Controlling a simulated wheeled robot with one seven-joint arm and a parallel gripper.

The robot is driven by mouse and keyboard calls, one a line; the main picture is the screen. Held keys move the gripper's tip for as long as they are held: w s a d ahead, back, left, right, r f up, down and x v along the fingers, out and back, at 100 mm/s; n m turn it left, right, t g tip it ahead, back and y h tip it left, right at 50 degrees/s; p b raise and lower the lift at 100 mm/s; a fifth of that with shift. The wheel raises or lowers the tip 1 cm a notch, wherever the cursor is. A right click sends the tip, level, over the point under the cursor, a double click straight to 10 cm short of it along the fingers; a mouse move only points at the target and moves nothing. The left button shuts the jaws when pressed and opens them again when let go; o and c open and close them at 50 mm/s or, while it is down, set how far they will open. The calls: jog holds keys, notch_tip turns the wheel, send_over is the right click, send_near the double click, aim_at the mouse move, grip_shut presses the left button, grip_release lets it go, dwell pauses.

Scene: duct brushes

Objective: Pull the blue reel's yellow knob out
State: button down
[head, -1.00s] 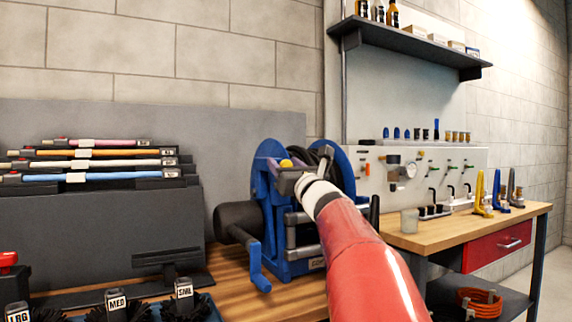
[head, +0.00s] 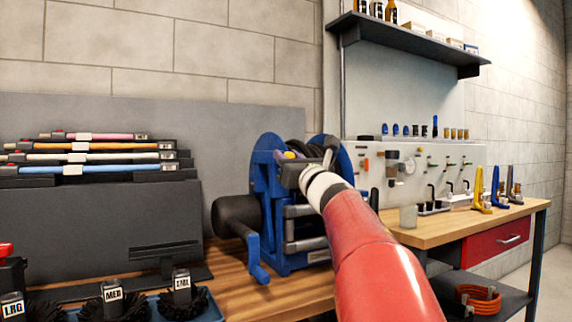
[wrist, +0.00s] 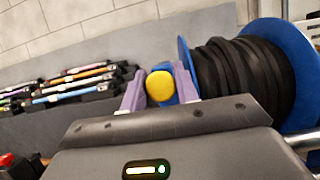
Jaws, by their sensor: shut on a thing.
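The blue reel (head: 268,190) stands on the wooden bench in the middle of the head view, with dark hose wound on it. The hose (wrist: 243,80) fills the right of the wrist view beside the reel's blue flange (wrist: 268,32). The yellow knob (wrist: 160,87) shows between the two purple fingers of my gripper (wrist: 158,91). My gripper (head: 287,156) is shut on the knob at the upper front of the reel. In the head view only a small part of the knob (head: 290,155) shows. How far out the knob sits cannot be told.
A blue crank (head: 258,258) with a dark drum hangs at the reel's left front. A rack of coloured rods (head: 75,160) stands left, and labelled brushes (head: 112,296) sit in front of it. A bench with a gauge panel (head: 440,165) is at right, under a shelf (head: 410,45).

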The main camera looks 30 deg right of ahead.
jog(key=shift+f, duration=0.1)
jog(key=c, duration=1.1)
grip_release()
jog(key=shift+s, duration=0.2)
jog(key=b+v, duration=0.2)
jog(key=v, duration=0.5)
jog(key=shift+s+f+b, duration=0.1)
jog(key=shift+s+b, duration=0.2)
jog(key=shift+s, duration=0.05)
